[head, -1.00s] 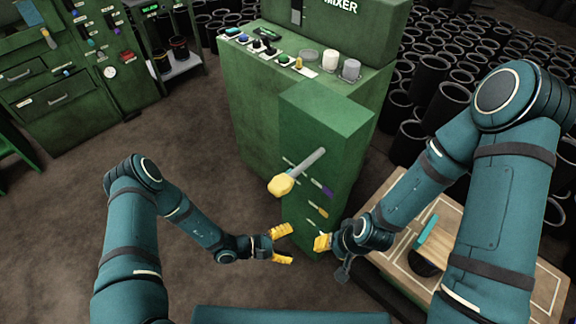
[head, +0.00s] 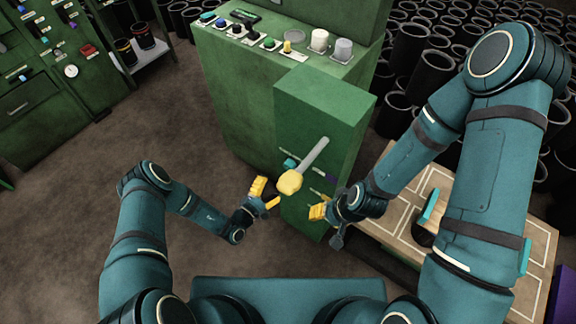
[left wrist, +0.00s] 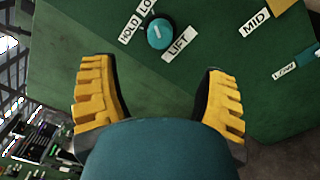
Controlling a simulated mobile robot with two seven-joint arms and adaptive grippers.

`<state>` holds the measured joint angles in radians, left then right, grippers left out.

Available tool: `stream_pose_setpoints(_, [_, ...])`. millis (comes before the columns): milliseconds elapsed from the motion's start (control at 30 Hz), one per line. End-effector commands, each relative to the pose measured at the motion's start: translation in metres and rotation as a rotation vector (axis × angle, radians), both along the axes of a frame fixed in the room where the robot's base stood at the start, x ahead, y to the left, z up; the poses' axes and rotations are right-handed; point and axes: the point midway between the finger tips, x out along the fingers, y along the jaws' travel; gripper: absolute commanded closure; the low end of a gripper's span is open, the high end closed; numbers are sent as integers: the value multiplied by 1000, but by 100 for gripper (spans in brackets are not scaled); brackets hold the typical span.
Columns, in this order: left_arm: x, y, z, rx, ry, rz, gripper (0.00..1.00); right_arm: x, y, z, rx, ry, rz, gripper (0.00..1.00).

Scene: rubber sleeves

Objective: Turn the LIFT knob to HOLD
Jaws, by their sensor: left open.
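The LIFT knob (left wrist: 160,34) is a round teal knob with a small white mark, on the green panel in the left wrist view. The LIFT label is at its lower right, and the HOLD label (left wrist: 130,28) is at its upper left, beside a partly cut-off label. The knob also shows in the head view (head: 290,164), behind the lever. My left gripper (head: 266,194) is open and empty. Its yellow fingers (left wrist: 158,80) are spread below the knob in the wrist view, apart from it. My right gripper (head: 319,211) is at the panel's lower right; its opening is unclear.
A grey lever with a yellow grip (head: 290,182) sticks out from the panel near the knob. A MID label (left wrist: 256,27) is to the right. A wooden table (head: 467,222) stands at the right, with black rubber sleeves (head: 400,60) behind. Bare floor lies at the left.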

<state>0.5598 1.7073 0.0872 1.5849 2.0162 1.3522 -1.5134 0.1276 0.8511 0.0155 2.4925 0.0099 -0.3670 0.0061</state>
Motion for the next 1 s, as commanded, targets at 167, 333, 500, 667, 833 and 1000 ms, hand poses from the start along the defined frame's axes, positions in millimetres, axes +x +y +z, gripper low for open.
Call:
stream_pose_setpoints(167, [29, -22, -1, 0, -3, -3, 26, -2, 0, -6, 1, 3, 3, 53])
stream_pose_setpoints(333, [55, -41, -1, 0, -3, -3, 26, -3, 1, -11, 2, 7, 6, 53])
stream_pose_setpoints(500, [76, -56, -1, 0, -2, -3, 26, -5, 1, -15, 3, 10, 8, 53])
stream_pose_setpoints(667, [86, -63, 0, -1, 0, -2, 26, -6, 1, -16, 3, 12, 10, 53])
stream_pose_setpoints(833, [89, -65, 0, -1, 0, -2, 26, -6, 1, -17, 3, 13, 10, 53])
stream_pose_setpoints(1000, [89, -65, 0, -2, 1, -2, 26, -6, 1, -16, 3, 13, 10, 53])
